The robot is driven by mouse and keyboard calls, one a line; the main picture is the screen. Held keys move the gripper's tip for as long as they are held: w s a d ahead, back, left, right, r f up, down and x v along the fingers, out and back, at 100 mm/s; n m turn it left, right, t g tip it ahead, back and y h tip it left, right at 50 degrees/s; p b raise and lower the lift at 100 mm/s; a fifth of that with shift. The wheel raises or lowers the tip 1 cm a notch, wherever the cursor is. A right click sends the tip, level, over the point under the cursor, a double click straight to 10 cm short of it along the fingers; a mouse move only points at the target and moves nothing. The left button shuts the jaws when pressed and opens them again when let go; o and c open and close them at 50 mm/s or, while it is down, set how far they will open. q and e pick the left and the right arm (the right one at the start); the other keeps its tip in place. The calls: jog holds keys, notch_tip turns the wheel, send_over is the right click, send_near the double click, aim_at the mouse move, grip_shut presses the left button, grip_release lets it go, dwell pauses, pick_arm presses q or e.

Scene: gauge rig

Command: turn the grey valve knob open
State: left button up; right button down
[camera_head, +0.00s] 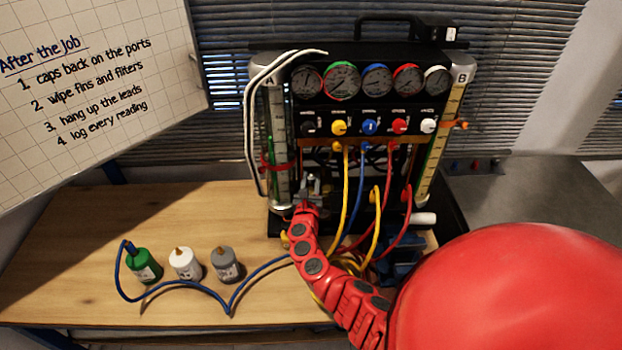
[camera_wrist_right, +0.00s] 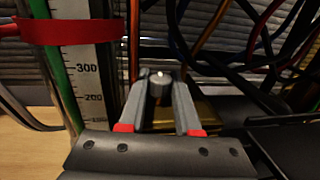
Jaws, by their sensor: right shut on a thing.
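The grey valve knob (camera_wrist_right: 160,84) is a small grey cylinder with a pale spot on its end, in front of a brass-coloured block (camera_wrist_right: 203,112). In the right wrist view my right gripper (camera_wrist_right: 160,88) has one finger on each side of the knob and is shut on it. In the head view my right gripper (camera_head: 311,186) is low at the front of the gauge rig (camera_head: 373,98), right of the left measuring tube; the knob is hard to make out there. My left gripper is not in view.
Yellow (camera_head: 347,190), blue and red hoses hang close right of my arm. The left measuring tube (camera_wrist_right: 82,75) with a red band stands left of the fingers. A green bottle (camera_head: 145,266), white bottle (camera_head: 186,265) and grey bottle (camera_head: 226,266) stand on the wooden bench (camera_head: 60,255).

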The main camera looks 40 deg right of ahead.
jog(key=c, duration=0.6)
grip_release()
jog(key=shift+s+a, duration=0.3)
jog(key=shift+a, duration=0.05)
jog(key=b+v, duration=0.4)
jog(key=v, duration=1.2)
jog(key=shift+s, duration=0.3)
